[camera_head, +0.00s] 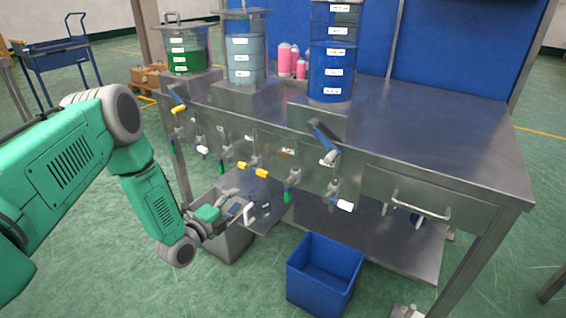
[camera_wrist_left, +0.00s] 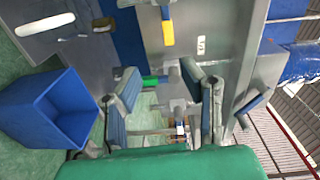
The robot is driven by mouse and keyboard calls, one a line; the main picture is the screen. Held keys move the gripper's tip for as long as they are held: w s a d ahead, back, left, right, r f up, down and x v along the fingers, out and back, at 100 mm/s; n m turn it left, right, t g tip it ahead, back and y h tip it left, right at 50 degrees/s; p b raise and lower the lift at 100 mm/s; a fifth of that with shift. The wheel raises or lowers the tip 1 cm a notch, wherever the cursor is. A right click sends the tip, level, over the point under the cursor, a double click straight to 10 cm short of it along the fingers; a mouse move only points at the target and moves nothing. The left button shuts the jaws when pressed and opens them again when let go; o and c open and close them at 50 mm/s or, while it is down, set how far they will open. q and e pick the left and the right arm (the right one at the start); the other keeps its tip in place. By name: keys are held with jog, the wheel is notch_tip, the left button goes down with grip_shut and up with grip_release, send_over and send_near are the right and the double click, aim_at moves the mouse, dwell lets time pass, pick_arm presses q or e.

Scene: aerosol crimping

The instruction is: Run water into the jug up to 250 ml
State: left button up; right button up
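My left gripper (camera_head: 243,207) is low in front of the bench, below the row of taps. In the left wrist view its two blue-padded fingers (camera_wrist_left: 163,100) stand apart, with nothing clearly held between them. A tap with a green handle (camera_wrist_left: 155,81) shows beyond the gap. Several taps with yellow (camera_head: 252,170), green (camera_head: 288,192) and white (camera_head: 344,205) ends hang from the bench front. A small grey-blue shape (camera_head: 262,211) lies beside the fingertips in the head view; I cannot tell whether it is the jug. My right gripper is not in view.
Tanks of green (camera_head: 187,60), pale blue (camera_head: 244,60) and dark blue (camera_head: 332,80) liquid stand on the steel bench (camera_head: 440,140). A blue bin (camera_head: 318,290) stands on the floor, with a grey bin (camera_head: 230,243) left of it. The drawer handle (camera_head: 420,205) sticks out at the right.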

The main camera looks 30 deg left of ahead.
aim_at(260, 175)
pick_arm(q)
jog(key=shift+m, duration=0.3)
jog(key=w+b, duration=0.1)
jog(key=w, duration=0.3)
jog(key=w+b, duration=0.2)
jog(key=w, duration=0.3)
jog(key=w+b, duration=0.1)
jog(key=w, duration=0.3)
jog(key=shift+w+d+r, duration=0.15)
jog(key=shift+d+r, duration=0.15)
jog(key=shift+d, duration=0.05)
jog(key=shift+w+d+r+b, duration=0.15)
jog(key=shift+w+b, duration=0.2)
jog(key=shift+w, duration=0.1)
grip_shut()
